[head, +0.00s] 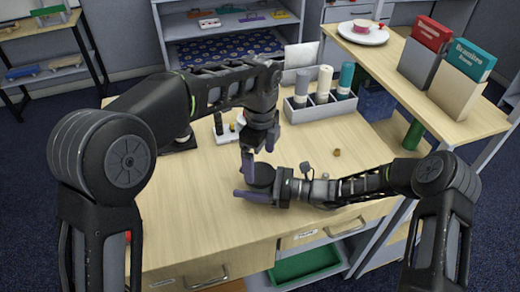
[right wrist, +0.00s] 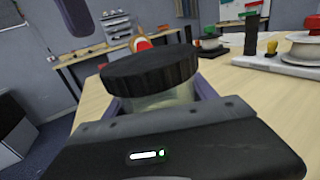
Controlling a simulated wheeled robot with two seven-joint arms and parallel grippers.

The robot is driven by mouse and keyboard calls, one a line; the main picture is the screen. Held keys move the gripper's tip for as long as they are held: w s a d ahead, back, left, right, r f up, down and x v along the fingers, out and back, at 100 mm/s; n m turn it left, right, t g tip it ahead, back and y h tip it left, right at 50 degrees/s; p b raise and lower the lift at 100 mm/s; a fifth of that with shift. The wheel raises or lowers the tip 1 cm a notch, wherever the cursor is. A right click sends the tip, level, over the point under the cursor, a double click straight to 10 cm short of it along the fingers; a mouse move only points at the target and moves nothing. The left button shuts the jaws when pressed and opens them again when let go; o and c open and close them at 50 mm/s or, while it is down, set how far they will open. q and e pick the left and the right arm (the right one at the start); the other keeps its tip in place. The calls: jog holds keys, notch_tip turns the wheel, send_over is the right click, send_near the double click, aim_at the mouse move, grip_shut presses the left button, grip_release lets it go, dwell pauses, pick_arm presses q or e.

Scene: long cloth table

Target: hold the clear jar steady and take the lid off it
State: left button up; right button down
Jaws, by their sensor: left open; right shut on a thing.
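The clear jar (right wrist: 160,101) stands upright on the wooden table, with its ribbed black lid (right wrist: 150,70) on top. In the head view the lid (head: 262,176) shows between my grippers, and the jar's body is mostly hidden. My right gripper (head: 253,188) comes in low from the right and is shut on the jar, with a purple finger along its near side. My left gripper (head: 258,156) points down just above the lid, open and empty. One of its fingers shows, blurred, at the top left of the right wrist view. I cannot tell whether it touches the lid.
A grey divided holder (head: 296,113) with several cylinders stands behind the grippers. A white block with pegs (head: 226,134) is at the back left. A small brown piece (head: 336,153) lies behind my right arm. A raised shelf (head: 430,105) bounds the right. The table's front left is clear.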

aim_at(260, 173)
pick_arm(q)
jog(key=shift+f, duration=2.2)
jog(key=shift+c, duration=0.2)
jog(key=c, duration=1.4)
jog(key=n, duration=0.6)
jog(key=shift+n, duration=0.4)
jog(key=shift+c, duration=0.2)
jog(key=n, duration=1)
jog(key=shift+r+n, duration=0.1)
jog(key=shift+n, duration=0.3)
jog(key=n, duration=0.2)
jog(key=shift+n, duration=0.3)
jog(key=n, duration=0.6)
